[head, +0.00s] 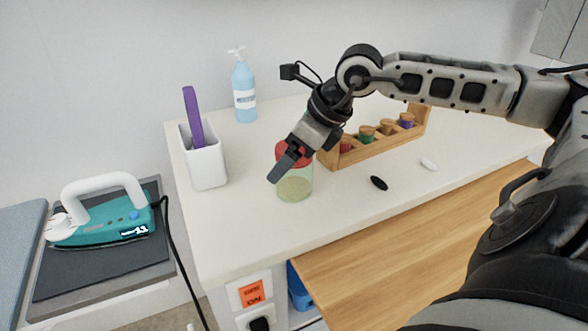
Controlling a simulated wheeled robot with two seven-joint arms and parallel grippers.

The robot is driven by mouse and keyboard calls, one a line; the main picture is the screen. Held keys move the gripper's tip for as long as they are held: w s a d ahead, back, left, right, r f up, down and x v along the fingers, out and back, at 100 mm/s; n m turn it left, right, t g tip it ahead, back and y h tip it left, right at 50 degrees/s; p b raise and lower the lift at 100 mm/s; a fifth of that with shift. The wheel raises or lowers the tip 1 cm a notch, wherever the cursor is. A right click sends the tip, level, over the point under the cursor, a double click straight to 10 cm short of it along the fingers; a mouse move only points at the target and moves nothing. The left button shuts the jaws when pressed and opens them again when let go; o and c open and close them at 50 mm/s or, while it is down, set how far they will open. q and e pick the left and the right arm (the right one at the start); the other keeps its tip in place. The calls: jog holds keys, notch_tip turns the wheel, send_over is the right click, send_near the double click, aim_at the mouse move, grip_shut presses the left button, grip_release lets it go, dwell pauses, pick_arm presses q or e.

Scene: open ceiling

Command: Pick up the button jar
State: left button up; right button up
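A clear jar with a red lid (294,186), which looks like the button jar, stands upright on the white tabletop (240,230) near its front edge. Its lower part looks greenish-yellow, and what is inside is too small to make out. My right gripper (283,166) reaches in from the right and is at the jar's red lid, covering part of it. One dark finger shows in front of the lid. The other finger is hidden, so I cannot tell whether the gripper is around the lid or touches it. My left gripper is not in view.
A white container with a purple item (207,165) stands left of the jar, with a blue pump bottle (244,95) behind. A wooden rack of spools (372,148) lies to the right. A teal iron (105,228) sits far left.

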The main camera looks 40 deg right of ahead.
jog(key=shift+w+f, duration=0.15)
jog(key=shift+f, duration=0.05)
jog(key=c, duration=1.2)
